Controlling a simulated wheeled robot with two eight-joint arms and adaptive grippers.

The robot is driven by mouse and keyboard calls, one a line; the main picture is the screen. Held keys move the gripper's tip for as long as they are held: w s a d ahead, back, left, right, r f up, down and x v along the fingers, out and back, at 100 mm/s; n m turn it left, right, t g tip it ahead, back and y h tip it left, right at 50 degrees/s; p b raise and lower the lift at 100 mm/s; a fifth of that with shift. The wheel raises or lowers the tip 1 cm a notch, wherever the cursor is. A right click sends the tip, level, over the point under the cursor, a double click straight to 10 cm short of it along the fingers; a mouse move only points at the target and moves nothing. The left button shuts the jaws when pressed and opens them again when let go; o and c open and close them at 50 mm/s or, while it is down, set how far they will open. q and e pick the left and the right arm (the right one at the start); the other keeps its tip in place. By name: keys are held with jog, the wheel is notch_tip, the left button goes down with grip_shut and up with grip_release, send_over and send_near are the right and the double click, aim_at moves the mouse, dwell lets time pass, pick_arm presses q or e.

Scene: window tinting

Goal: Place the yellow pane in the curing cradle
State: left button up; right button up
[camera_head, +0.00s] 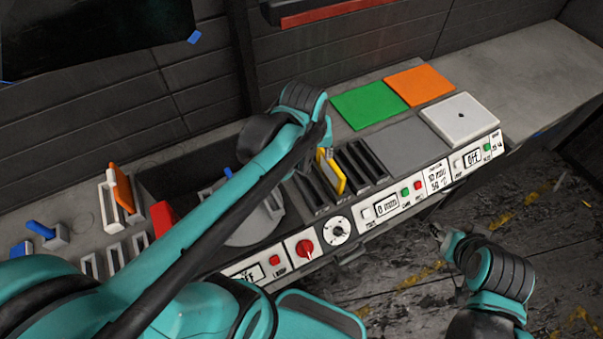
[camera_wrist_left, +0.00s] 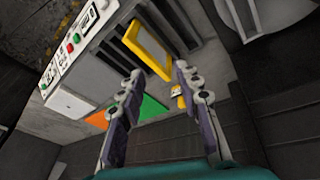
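The yellow pane (camera_head: 331,172) stands upright among the dark slots of the curing cradle (camera_head: 362,163), at the front middle of the bench. Its lower edge appears to be in a slot, but the depth cannot be told. In the left wrist view the yellow pane (camera_wrist_left: 148,48) lies just beyond the fingertips. My left gripper (camera_wrist_left: 158,76) is open, its two fingers apart and empty. In the head view my left gripper (camera_head: 326,150) is close above the pane, partly hidden by its arm. My right gripper (camera_head: 438,232) is low in front of the bench; its fingers are too small to read.
Green (camera_head: 367,105) and orange (camera_head: 419,85) panels and a white plate (camera_head: 461,118) lie right of the cradle. A control panel (camera_head: 385,207) runs along the bench front. At left stand an orange pane (camera_head: 122,187) in a rack and a red block (camera_head: 162,217).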

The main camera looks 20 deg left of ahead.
pick_arm(q)
jog(key=s+a+m+t, duration=0.1)
jog(key=s+m+t, duration=0.2)
jog(key=s+m, duration=0.2)
jog(key=s, duration=0.2)
jog(key=shift+s+f, duration=0.2)
jog(key=shift+s, duration=0.15)
jog(key=shift+f, duration=0.15)
notch_tip(320, 180, down, 12)
jog(key=b, duration=1.1)
jog(key=shift+r+b, duration=0.25)
jog(key=shift+b, duration=0.15)
